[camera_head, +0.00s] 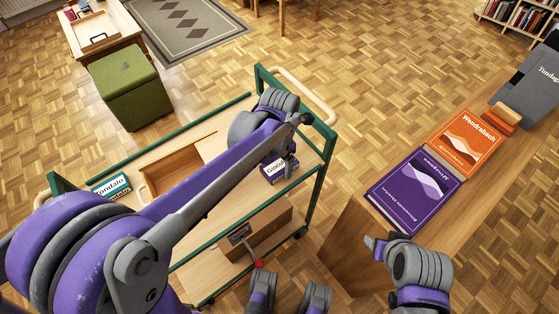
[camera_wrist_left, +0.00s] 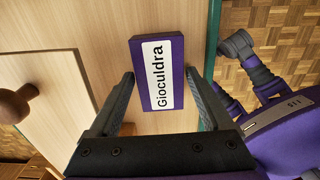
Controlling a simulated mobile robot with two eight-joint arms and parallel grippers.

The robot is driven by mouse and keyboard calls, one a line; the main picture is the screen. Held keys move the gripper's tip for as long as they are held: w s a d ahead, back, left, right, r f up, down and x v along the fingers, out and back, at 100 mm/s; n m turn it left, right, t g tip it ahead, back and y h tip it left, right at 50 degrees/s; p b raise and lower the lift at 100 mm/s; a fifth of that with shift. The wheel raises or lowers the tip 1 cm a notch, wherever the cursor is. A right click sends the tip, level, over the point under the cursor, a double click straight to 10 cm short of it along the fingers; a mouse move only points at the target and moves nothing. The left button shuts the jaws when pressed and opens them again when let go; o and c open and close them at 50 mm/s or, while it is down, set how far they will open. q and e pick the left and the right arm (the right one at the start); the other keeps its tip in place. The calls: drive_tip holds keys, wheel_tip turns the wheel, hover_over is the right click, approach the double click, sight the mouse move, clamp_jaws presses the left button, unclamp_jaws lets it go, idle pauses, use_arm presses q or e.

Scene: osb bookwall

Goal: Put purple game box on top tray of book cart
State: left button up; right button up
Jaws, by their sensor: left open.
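The purple game box (camera_head: 275,173), with a white label reading "Gioculdra", is at the right end of the book cart's top tray (camera_head: 225,216) and appears to rest on it. In the left wrist view the purple game box (camera_wrist_left: 157,100) lies between the spread fingers of my left gripper (camera_wrist_left: 160,76). Gaps show on both sides of it, so the gripper is open around it and not clamped. In the head view my left gripper (camera_head: 286,160) partly covers the box. My right arm's wrist is at lower right; its fingers cannot be made out clearly.
A teal-and-white box (camera_head: 112,187) and a wooden bin (camera_head: 177,165) sit on the cart's left part. The cart has green rails and a pale handle (camera_head: 304,95). A wooden counter at right bears a purple book (camera_head: 412,192) and an orange book (camera_head: 466,143). A green stool (camera_head: 130,90) stands behind.

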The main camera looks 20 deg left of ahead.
sight(279, 164)
use_arm(q)
wheel_tip(279, 164, up, 12)
drive_tip(key=p, duration=0.2)
drive_tip(key=s+a+f+m+t, duration=0.1)
drive_tip(key=s+a+f+m, duration=0.1)
drive_tip(key=s+m, duration=0.3)
drive_tip(key=s+a+f+m+t, duration=0.2)
drive_tip(key=s+m, duration=0.3)
drive_tip(key=m, duration=0.8)
drive_tip(key=s+a+f+m+t, duration=0.1)
drive_tip(key=s+f+m, duration=0.3)
drive_tip(key=m, duration=0.5)
drive_tip(key=shift+s+a+f+t, duration=0.25)
drive_tip(key=shift+s+a+t, duration=0.15)
drive_tip(key=shift+s+a, duration=0.25)
drive_tip(key=shift+s+a+f+m, duration=0.2)
drive_tip(key=shift+f+m, duration=0.1)
drive_tip(key=shift+m, duration=0.4)
